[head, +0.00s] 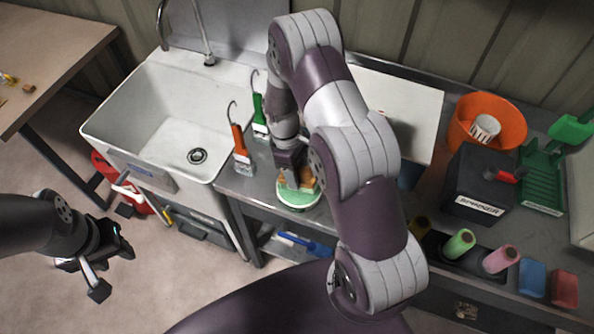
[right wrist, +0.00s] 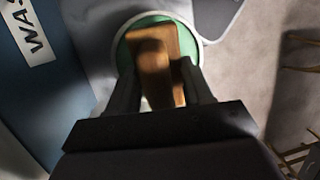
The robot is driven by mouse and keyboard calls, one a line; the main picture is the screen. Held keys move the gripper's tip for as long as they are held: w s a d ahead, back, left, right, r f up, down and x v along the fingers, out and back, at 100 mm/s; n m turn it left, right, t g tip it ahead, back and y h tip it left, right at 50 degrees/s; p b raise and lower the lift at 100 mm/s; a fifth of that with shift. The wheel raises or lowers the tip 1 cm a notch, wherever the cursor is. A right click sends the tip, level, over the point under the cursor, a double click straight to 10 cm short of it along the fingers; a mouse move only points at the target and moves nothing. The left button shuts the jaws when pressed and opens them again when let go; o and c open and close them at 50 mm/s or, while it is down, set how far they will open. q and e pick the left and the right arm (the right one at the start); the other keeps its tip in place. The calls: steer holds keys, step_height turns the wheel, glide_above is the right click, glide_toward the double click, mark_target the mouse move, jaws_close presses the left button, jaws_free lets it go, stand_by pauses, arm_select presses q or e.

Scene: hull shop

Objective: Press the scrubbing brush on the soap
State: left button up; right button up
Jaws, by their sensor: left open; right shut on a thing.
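The scrubbing brush has a brown wooden body (head: 309,181), and it fills the middle of the right wrist view (right wrist: 155,62). My right gripper (head: 292,178) is shut on it, pointing down. Directly under the brush is a round pale green soap (head: 298,199) with a whitish rim, on the grey bench; its green edge shows around the brush in the right wrist view (right wrist: 124,50). The brush's underside is hidden, so I cannot tell whether it touches the soap. My left gripper (head: 112,271) is open and empty, above the floor at the left.
A white sink (head: 150,110) stands left of the soap. A red-handled brush (head: 239,145) and a green-handled brush (head: 259,115) stand close behind it. A dark box (head: 478,185), an orange bowl (head: 515,122) and thread-like rolls (head: 459,244) are to the right. My right arm hides part of the bench.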

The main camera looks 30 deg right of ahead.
steer(key=shift+s, duration=0.1)
stand_by(0.3)
step_height(320, 180, up, 7)
steer(key=p, duration=0.6)
stand_by(0.3)
